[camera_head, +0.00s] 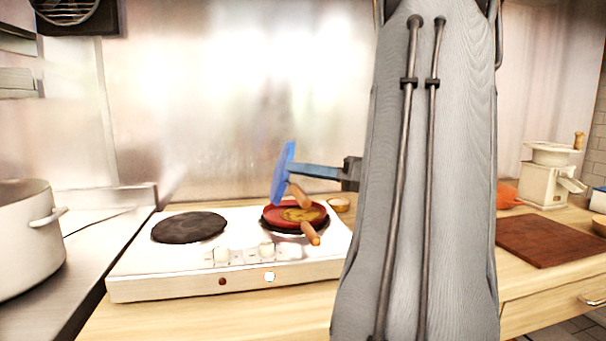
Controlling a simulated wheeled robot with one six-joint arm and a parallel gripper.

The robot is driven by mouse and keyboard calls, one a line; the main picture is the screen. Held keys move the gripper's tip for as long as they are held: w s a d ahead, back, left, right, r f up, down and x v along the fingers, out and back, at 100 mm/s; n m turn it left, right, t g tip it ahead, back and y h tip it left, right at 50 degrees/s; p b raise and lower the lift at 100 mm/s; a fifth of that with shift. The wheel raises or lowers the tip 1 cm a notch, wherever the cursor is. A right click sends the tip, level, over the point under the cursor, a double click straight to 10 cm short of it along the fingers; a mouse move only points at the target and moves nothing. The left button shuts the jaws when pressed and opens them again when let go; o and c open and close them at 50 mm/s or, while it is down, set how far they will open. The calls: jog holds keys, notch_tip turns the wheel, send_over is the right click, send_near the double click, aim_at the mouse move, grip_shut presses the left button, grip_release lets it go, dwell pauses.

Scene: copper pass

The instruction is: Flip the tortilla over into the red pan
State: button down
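The red pan (269,222) sits on the right-hand burner of the stove, with its wooden handle pointing toward me. A yellow-brown tortilla (303,214) lies in it. A blue pan (284,172) is tilted almost on edge in the air above the left side of the red pan, its wooden handle hanging down to the right. My gripper (296,171) reaches in from the right, its blue-grey end meeting the blue pan and holding it up. The exact contact at the fingertips is too small to make out.
The white stove (190,285) has an empty dark left burner (188,227). A large pot (25,240) stands at the far left. A small wooden bowl (339,204) is behind the stove's right edge. A brown board (550,240) lies on the right counter. My arm hides the middle right.

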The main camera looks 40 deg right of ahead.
jog(key=r, duration=0.1)
jog(key=a+r, duration=0.1)
jog(key=r, duration=0.1)
jog(key=r+p, duration=0.1)
jog(key=r, duration=0.1)
jog(key=shift+w+a, duration=0.15)
jog(key=shift+w, duration=0.25)
